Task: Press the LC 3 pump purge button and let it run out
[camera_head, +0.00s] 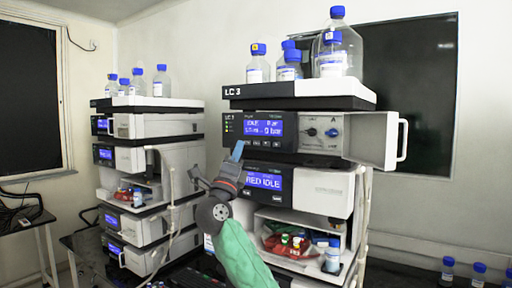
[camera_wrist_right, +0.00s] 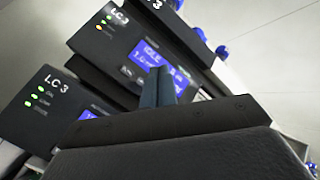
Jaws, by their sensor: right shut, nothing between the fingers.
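The LC 3 stack stands in the middle of the head view, with its name on the top tray (camera_head: 233,92). Its pump module (camera_head: 237,131) has a blue display (camera_head: 263,127) reading IDLE and 0 bar. A row of small buttons (camera_head: 262,143) lies under the display; their labels are too small to read. My right gripper (camera_head: 238,150) is shut and empty, with blue-grey fingertips just in front of the pump's lower left corner. In the wrist view the right fingertips (camera_wrist_right: 157,86) overlap the pump display (camera_wrist_right: 152,60) and hide part of the button row. Contact cannot be told. My left gripper is out of view.
The pump's front door (camera_head: 392,140) stands open to the right. Below is another LC 3 module (camera_head: 320,193) with a blue display, then an open bay with vials and a red tray (camera_head: 285,246). Bottles (camera_head: 334,60) stand on top. A second stack (camera_head: 150,128) is at left.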

